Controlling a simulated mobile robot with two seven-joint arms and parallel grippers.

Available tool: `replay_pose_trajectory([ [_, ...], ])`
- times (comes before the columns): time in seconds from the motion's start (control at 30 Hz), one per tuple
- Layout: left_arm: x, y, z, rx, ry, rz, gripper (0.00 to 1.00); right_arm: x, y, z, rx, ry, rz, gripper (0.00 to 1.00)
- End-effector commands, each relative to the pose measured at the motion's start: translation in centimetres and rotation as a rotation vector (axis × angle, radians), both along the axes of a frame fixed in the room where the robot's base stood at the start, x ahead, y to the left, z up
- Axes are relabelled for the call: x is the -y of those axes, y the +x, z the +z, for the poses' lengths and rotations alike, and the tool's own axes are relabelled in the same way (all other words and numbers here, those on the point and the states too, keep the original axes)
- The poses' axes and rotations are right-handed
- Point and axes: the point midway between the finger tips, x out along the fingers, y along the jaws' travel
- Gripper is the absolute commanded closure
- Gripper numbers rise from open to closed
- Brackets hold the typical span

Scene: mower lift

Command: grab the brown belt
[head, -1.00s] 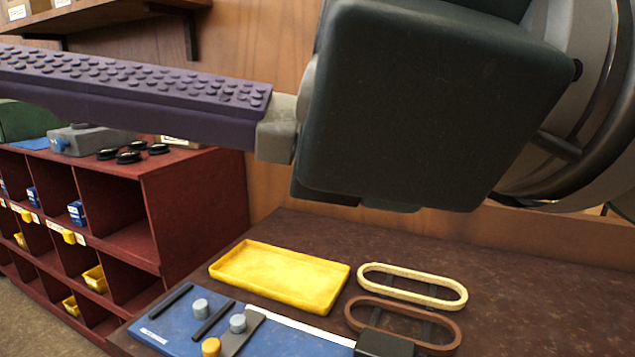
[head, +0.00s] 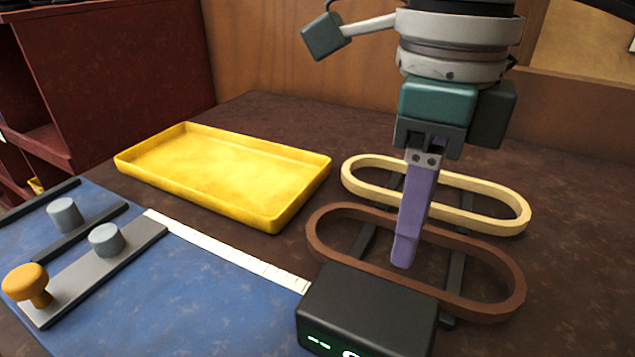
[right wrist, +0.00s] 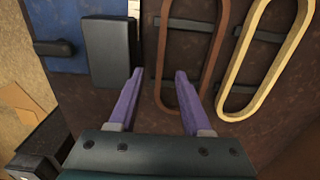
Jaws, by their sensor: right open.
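The brown belt (head: 317,229) is an oblong loop lying on dark supports on the brown tabletop, between the black box and the cream belt. My right gripper (head: 404,258) points down over it, with one purple finger showing in the head view and the other hidden. In the right wrist view my right gripper (right wrist: 160,76) is open and empty. There, one side of the brown belt (right wrist: 163,45) runs between the fingertips, one tip appearing over the loop's inside and the other outside it. I cannot tell how high the tips are. My left gripper is out of view.
A cream belt (head: 515,205) lies just behind the brown one. A black box (head: 368,305) with green lit marks stands close in front. A yellow tray (head: 285,205) and a blue board (head: 185,300) with pegs are to the left. The tabletop at right is clear.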

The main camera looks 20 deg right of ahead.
Motion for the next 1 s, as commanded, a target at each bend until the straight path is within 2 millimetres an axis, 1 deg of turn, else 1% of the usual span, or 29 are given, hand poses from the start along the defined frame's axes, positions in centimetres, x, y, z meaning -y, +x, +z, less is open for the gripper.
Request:
replay_pose_trajectory([
  [0.13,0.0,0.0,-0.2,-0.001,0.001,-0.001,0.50,0.0,-0.1,-1.9,-0.004,0.000,0.002,0.51],
  [0.3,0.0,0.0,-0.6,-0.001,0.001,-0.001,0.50,-0.1,-0.1,-5.0,-0.005,0.003,0.001,0.51],
  [0.4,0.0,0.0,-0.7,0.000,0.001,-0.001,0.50,-0.1,-0.1,-6.2,-0.003,0.002,0.001,0.51],
  [0.5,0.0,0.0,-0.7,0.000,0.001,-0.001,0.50,-0.1,-0.1,-6.7,-0.001,0.003,0.002,0.51],
  [0.7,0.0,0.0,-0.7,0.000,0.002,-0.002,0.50,-0.1,0.0,-6.7,0.000,0.003,0.003,0.51],
  [1.0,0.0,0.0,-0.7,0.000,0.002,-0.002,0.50,-0.1,0.0,-6.6,0.000,0.003,0.002,0.85],
])
